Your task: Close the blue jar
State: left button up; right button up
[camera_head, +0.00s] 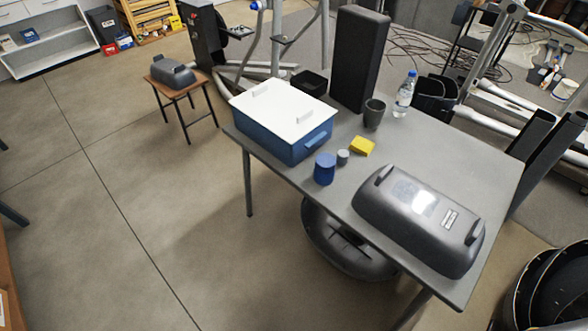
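A small blue jar (325,170) stands upright on the grey table (275,174), near its front edge and just in front of the blue bin. Its top looks blue; at this size I cannot tell whether it is open or covered. A small grey round piece (342,157) sits close to the jar's right side; I cannot tell whether it is a lid. Neither of my grippers shows in the head view.
A blue bin with a white lid (283,101), a yellow sponge (362,146), a dark cup (374,114), a bottle (404,95), a tall black box (359,60) and a large grey cover (420,218) stand on the table. Open floor (120,210) lies left.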

aim_at(321, 178)
jog(key=u, duration=1.5)
jog(key=k, duration=1.2)
jog(key=z, duration=1.25)
jog(key=i, duration=0.5)
jog(key=z, duration=0.05)
